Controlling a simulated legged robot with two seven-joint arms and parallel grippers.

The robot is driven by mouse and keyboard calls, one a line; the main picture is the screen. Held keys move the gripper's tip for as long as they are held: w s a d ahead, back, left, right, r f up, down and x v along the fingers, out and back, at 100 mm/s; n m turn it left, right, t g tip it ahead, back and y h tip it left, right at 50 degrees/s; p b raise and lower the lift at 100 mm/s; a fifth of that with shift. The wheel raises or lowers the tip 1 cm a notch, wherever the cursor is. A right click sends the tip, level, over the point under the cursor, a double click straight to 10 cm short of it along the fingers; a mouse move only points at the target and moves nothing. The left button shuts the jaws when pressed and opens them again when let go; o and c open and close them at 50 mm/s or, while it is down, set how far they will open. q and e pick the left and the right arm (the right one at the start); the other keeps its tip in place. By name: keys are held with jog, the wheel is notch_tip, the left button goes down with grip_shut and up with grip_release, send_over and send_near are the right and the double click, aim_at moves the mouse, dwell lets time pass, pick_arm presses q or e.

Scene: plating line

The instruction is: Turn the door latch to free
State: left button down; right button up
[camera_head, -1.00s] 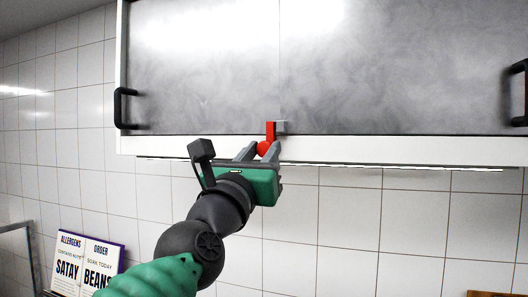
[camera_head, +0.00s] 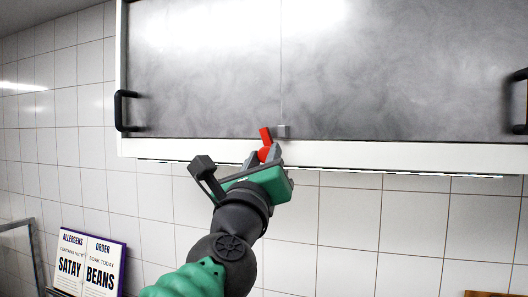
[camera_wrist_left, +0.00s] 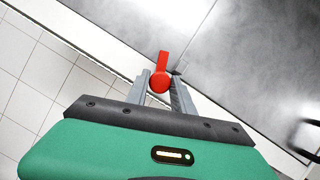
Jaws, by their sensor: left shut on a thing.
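The red door latch (camera_head: 265,136) sits at the lower edge of the cabinet, near the seam between its two grey doors. It has a round knob and a short arm, and the arm tilts a little to the left of upright. A small grey catch block (camera_head: 284,131) is just right of the arm's top, with the arm apart from it. My left gripper (camera_head: 264,157) is shut on the knob from below. The left wrist view shows the latch (camera_wrist_left: 162,73) between the two grey fingers (camera_wrist_left: 160,92). My right gripper is not in view.
The cabinet doors (camera_head: 200,70) have black handles at the left (camera_head: 122,110) and right (camera_head: 520,100). A white rail (camera_head: 400,156) runs below them. An allergen and order sign (camera_head: 88,262) stands at lower left.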

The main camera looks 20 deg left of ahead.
pick_arm(q)
jog(key=n+g+y, duration=0.1)
jog(key=n+y, duration=0.1)
jog(key=n, duration=0.5)
jog(key=n+g+y+p, duration=0.1)
jog(key=n, duration=0.1)
jog(key=shift+d+r+n+y, duration=0.1)
jog(key=shift+n+y, duration=0.2)
jog(key=shift+n+g+p, duration=0.45)
jog(key=shift+n+g, duration=0.35)
jog(key=shift+n, duration=0.9)
jog(key=shift+n+g+p, duration=0.4)
jog(key=shift+n+g, duration=0.4)
jog(key=shift+n, duration=0.9)
jog(key=c, duration=1.3)
grip_release()
jog(key=shift+o, duration=0.9)
jog(key=shift+w, duration=0.15)
